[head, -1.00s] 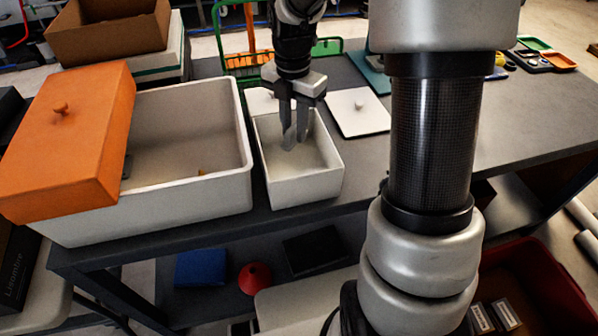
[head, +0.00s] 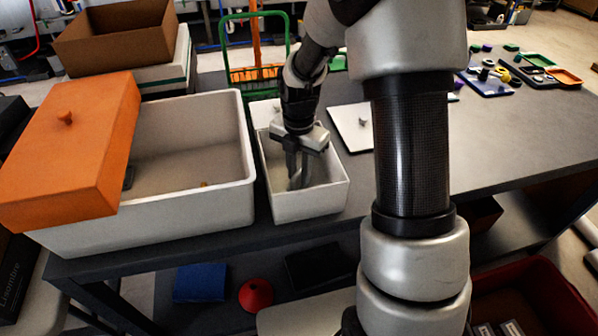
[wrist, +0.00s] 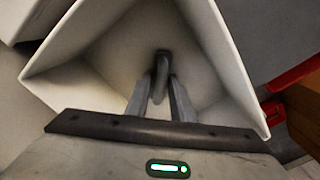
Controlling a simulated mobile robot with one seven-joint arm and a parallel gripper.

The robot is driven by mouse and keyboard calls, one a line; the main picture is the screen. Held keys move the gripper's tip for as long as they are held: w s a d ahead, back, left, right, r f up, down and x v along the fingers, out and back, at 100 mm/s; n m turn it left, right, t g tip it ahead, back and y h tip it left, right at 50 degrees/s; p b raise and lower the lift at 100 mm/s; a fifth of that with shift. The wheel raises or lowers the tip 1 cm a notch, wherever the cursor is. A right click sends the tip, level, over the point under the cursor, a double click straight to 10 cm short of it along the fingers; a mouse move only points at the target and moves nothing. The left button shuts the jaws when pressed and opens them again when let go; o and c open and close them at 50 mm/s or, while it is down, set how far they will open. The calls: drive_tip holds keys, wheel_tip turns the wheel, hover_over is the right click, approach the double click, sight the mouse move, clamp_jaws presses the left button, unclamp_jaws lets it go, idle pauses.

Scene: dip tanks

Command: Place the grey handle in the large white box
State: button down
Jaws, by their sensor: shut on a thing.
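My gripper (head: 297,180) reaches down inside the small white box (head: 312,206). Its fingers are shut on the grey handle (wrist: 162,62), a dark, slim piece that shows between the fingertips in the wrist view. The handle is still within the small box's walls; whether it touches the floor of the box I cannot tell. The large white box (head: 228,192) stands to the left of the small one. An orange lid (head: 70,150) lies tilted across its left part, leaving the right part open. A small yellow thing and a grey thing show inside it.
A white lid with a knob (head: 352,128) lies right of the small box, with another white lid behind. A green rack (head: 253,75) and a brown carton (head: 118,38) stand at the back.

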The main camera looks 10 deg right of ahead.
drive_tip(key=shift+f, duration=0.2)
drive_tip(key=c, duration=1.5)
unclamp_jaws()
drive_tip(key=shift+c, duration=0.2)
drive_tip(key=shift+r, duration=0.1)
